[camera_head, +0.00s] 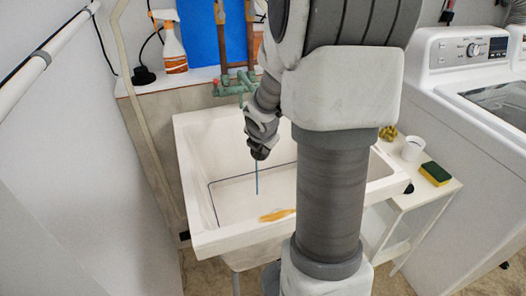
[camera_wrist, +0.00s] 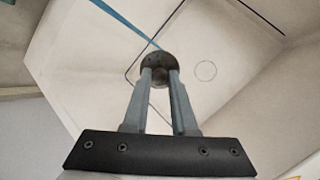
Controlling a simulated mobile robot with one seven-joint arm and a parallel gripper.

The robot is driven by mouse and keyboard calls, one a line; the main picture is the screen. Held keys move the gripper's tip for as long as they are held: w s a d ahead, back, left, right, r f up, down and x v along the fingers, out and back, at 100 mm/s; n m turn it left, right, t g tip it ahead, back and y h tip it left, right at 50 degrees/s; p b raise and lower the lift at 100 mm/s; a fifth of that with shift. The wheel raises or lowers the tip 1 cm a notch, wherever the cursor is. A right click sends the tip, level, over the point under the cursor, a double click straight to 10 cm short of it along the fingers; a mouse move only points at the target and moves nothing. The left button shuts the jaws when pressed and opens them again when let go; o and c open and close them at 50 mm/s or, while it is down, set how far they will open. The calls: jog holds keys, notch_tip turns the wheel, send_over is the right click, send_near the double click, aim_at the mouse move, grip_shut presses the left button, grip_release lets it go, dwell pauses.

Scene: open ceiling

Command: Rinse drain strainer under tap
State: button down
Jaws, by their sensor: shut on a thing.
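My gripper (camera_wrist: 160,82) is shut on the drain strainer (camera_wrist: 158,65), a small dark grey round disc, at its fingertips. In the head view my gripper (camera_head: 259,152) hangs over the white sink (camera_head: 213,238), below and in front of the green tap (camera_head: 236,84); the strainer is hard to make out there. A thin blue stream of water (camera_head: 257,180) shows straight below my gripper. In the wrist view the blue stream (camera_wrist: 125,22) runs up to the strainer's edge; I cannot tell whether it touches it.
An orange-yellow piece (camera_head: 277,215) lies in the sink's front part. A spray bottle (camera_head: 170,45) stands on the back ledge. A side shelf on the right holds a sponge (camera_head: 435,173) and a white cup (camera_head: 413,148). A washing machine (camera_head: 470,110) stands further right.

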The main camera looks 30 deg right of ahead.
jog(key=w+d+f+p, duration=0.1)
jog(key=w+d+f, duration=0.1)
jog(key=w, duration=0.6)
jog(key=shift+w+d, duration=0.4)
jog(key=shift+d, duration=0.4)
jog(key=shift+r, duration=0.1)
jog(key=shift+s+d+p, duration=0.25)
jog(key=shift+d+p, duration=0.25)
jog(key=shift+d, duration=0.05)
jog(key=shift+a, duration=0.1)
jog(key=shift+w+a, duration=0.25)
jog(key=shift+a, duration=0.25)
jog(key=shift+s+d, duration=0.1)
jog(key=shift+d, duration=0.1)
